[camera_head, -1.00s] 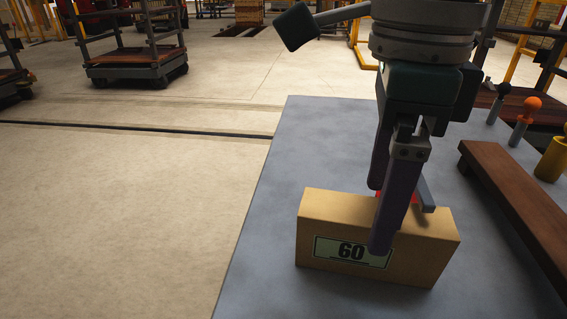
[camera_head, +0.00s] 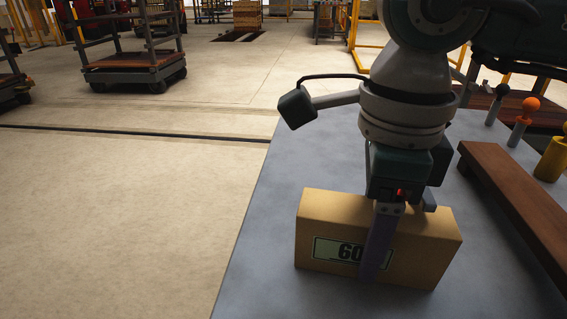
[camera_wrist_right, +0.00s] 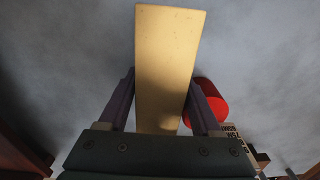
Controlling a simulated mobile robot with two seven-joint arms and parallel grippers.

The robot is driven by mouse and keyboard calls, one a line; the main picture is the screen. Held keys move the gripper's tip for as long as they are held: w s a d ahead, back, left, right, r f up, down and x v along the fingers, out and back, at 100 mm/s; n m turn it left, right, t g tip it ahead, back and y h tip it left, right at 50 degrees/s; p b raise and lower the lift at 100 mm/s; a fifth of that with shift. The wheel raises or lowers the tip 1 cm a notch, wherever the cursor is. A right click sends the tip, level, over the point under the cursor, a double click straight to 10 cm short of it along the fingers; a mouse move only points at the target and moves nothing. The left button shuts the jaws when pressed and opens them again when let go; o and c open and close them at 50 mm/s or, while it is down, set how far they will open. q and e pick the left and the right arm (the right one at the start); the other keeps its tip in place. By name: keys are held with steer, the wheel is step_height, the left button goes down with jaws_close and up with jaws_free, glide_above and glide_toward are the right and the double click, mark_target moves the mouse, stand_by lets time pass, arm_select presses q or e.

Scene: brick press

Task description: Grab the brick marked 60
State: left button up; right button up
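The tan brick marked 60 (camera_head: 320,215) stands on its long narrow side on the grey table, its label (camera_head: 330,250) facing the head camera and partly covered by a finger. My right gripper (camera_head: 375,265) is low over it, pointing down, with one finger in front of the labelled face. The right wrist view shows the brick (camera_wrist_right: 168,60) between the two fingers (camera_wrist_right: 162,100), one along each long side. Whether they press on it or leave a slight gap I cannot tell. My left gripper is not in view.
The grey table (camera_head: 260,280) is bare left of the brick. A red round thing (camera_wrist_right: 213,103) lies beside one finger in the wrist view. A brown beam (camera_head: 510,195) and knobbed levers (camera_head: 523,120) are on the right. Carts (camera_head: 130,60) stand on the floor beyond.

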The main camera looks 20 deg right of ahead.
steer(key=c, duration=0.9)
steer(key=shift+r, duration=0.1)
